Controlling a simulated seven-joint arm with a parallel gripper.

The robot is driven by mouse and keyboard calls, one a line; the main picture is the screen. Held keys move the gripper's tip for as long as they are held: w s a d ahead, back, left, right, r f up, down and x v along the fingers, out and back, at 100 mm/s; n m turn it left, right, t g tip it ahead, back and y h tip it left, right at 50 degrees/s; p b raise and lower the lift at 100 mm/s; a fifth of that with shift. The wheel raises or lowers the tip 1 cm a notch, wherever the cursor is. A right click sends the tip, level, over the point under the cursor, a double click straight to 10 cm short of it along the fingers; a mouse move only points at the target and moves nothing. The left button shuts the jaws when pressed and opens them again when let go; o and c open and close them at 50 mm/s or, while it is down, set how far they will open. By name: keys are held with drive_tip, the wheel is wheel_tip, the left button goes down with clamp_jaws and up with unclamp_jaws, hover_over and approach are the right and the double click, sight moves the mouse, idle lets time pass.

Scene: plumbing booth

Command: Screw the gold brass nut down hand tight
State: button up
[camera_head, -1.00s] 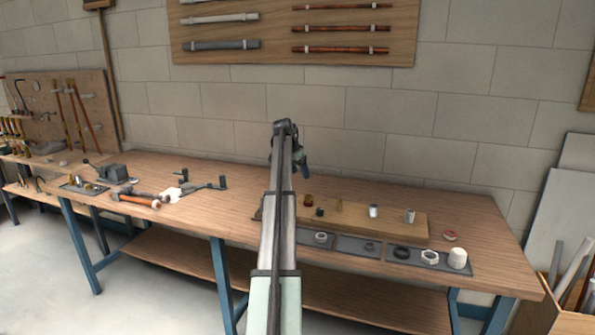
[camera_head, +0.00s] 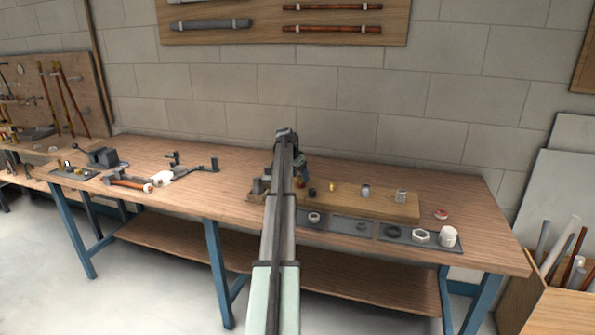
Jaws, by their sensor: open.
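A wooden board (camera_head: 375,208) lies on the bench and bears a row of small fittings. A small upright gold piece (camera_head: 333,187) stands on it and may be the brass nut or its fitting; it is too small to tell. A brownish-gold piece (camera_head: 300,184) shows just below my gripper, partly hidden, and could also be the nut. My gripper (camera_head: 301,177) is open and points down over the board's left part. My own arm hides the board's left end and some of the bench. I cannot tell whether the fingers touch anything.
A black fitting (camera_head: 312,192) and two grey ones (camera_head: 365,191) (camera_head: 401,196) stand on the board. Red tape (camera_head: 441,214) lies right. Tools lie left.

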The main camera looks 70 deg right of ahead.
drive_tip(key=shift+f, duration=0.1)
drive_tip(key=c, duration=1.1)
drive_tip(key=m, duration=0.1)
drive_tip(key=m+g, duration=0.1)
drive_tip(key=m, duration=0.1)
drive_tip(key=m+y, duration=0.1)
drive_tip(key=shift+w+d+g, duration=0.2)
drive_tip(key=shift+d+g, duration=0.1)
drive_tip(key=shift+c, duration=0.2)
drive_tip(key=shift+f+m, duration=0.1)
drive_tip(key=shift+m, duration=0.9)
drive_tip(key=m, duration=0.1)
drive_tip(key=m+y, duration=0.1)
drive_tip(key=m, duration=0.1)
drive_tip(key=shift+d+g+y, duration=0.2)
drive_tip(key=shift+g+y, duration=0.1)
drive_tip(key=shift+g, duration=0.1)
drive_tip(key=m+y, duration=0.1)
drive_tip(key=m, duration=0.2)
drive_tip(key=shift+f, duration=0.1)
drive_tip(key=shift+d+m+y, duration=0.2)
drive_tip(key=shift+m+y, duration=0.3)
drive_tip(key=shift+m, duration=0.6)
drive_tip(key=m+y, duration=0.1)
drive_tip(key=m, duration=0.2)
drive_tip(key=shift+f+m, duration=0.1)
drive_tip(key=shift+m, duration=0.3)
